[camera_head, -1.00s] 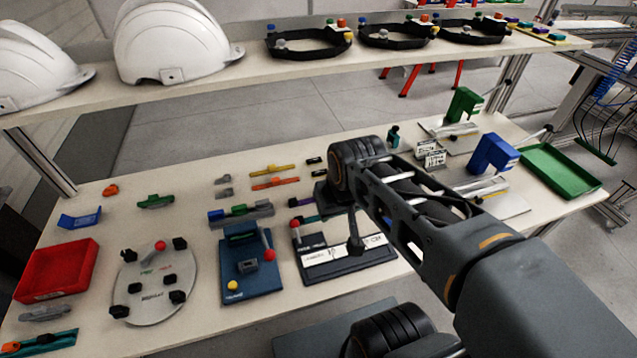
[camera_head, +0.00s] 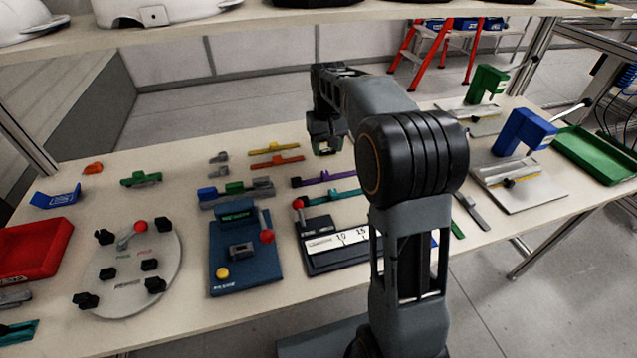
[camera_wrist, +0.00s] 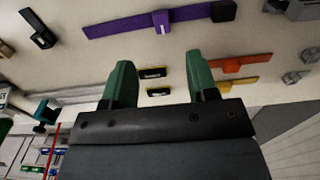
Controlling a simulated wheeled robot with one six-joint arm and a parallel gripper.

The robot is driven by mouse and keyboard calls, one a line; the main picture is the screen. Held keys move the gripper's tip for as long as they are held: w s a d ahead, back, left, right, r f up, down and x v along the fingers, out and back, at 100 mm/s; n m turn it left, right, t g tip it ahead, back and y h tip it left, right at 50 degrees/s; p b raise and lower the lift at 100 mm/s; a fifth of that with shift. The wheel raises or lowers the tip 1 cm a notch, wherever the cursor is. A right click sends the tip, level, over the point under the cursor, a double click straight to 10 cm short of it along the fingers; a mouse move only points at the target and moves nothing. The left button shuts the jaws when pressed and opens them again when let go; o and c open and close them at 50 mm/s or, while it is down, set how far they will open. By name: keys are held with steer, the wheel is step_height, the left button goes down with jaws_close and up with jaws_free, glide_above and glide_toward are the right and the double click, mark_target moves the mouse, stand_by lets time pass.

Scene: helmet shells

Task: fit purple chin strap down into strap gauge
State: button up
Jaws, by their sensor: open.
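The purple chin strap (camera_head: 325,179) lies flat on the table; it also shows at the top of the wrist view (camera_wrist: 160,22), with a dark block at its right end. My gripper (camera_head: 325,148) is open and empty, above and behind the strap in the head view. In the wrist view its two green fingertips (camera_wrist: 160,68) are apart, with the strap beyond them and not between them. A black fixture with a white scale and a red-knobbed lever (camera_head: 338,240), which looks like the strap gauge, stands in front of the strap. My arm hides its right part.
A teal strap (camera_head: 345,194) lies between the purple strap and the fixture. Orange (camera_head: 278,162) and yellow (camera_head: 274,149) straps lie to the left. A blue fixture (camera_head: 243,255) stands left of the scale fixture. A shelf (camera_head: 190,36) crosses above the table's back.

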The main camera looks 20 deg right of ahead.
mark_target(325, 174)
steer(key=shift+a+f+b, duration=0.15)
steer(key=shift+f+b, duration=0.55)
steer(key=shift+f, duration=4)
jaws_close()
steer(key=shift+r, duration=0.1)
